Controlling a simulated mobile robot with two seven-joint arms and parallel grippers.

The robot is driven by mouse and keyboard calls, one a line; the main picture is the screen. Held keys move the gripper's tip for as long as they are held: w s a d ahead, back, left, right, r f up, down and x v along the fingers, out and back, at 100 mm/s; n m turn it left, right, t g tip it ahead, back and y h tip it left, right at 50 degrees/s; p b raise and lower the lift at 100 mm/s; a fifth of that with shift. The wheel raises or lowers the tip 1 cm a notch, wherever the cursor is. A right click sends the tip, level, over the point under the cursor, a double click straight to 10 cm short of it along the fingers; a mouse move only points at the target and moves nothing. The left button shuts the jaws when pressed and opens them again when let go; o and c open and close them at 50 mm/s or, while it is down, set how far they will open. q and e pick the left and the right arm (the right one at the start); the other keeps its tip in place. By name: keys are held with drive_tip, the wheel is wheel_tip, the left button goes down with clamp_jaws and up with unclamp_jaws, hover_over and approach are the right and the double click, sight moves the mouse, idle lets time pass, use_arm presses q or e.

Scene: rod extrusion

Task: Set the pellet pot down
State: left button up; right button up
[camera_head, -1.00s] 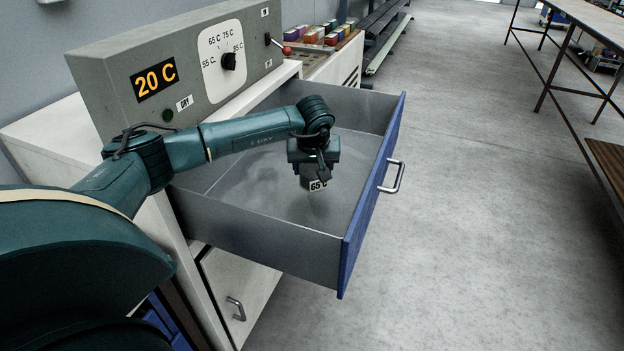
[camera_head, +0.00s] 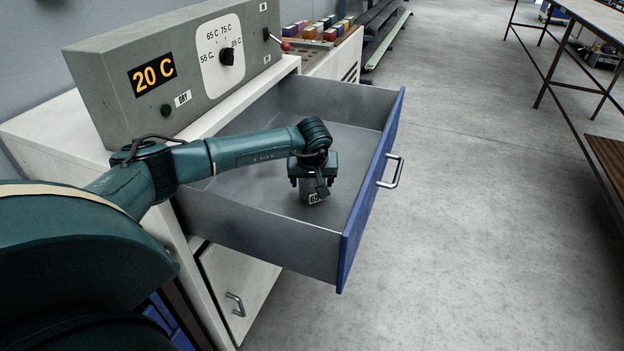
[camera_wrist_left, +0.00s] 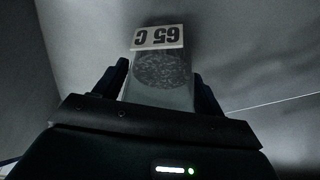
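The pellet pot (camera_head: 314,196) is a small grey pot with a "65 C" label, inside the open drawer (camera_head: 250,215). My left gripper (camera_head: 315,182) points down into the drawer with the pot between its fingers. In the left wrist view the pot (camera_wrist_left: 162,85) sits between the two dark fingers (camera_wrist_left: 160,92), with grainy pellets visible inside it. The pot is low, at or very near the drawer floor; I cannot tell whether it touches. The fingers hide part of the pot. My right gripper is not in view.
The blue drawer front (camera_head: 372,190) with its handle (camera_head: 391,171) stands out over clear floor. Behind is the grey control box (camera_head: 180,75) showing 20 C, with a dial (camera_head: 226,57). The drawer's floor is otherwise bare. Coloured blocks (camera_head: 322,29) stand at the back.

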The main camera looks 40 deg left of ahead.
use_arm(q)
drive_tip(key=shift+o, duration=1)
drive_tip(key=shift+s+r, duration=0.1)
drive_tip(key=shift+r, duration=0.45)
drive_tip(key=v, duration=1.1)
drive_tip(key=shift+s+d, duration=0.15)
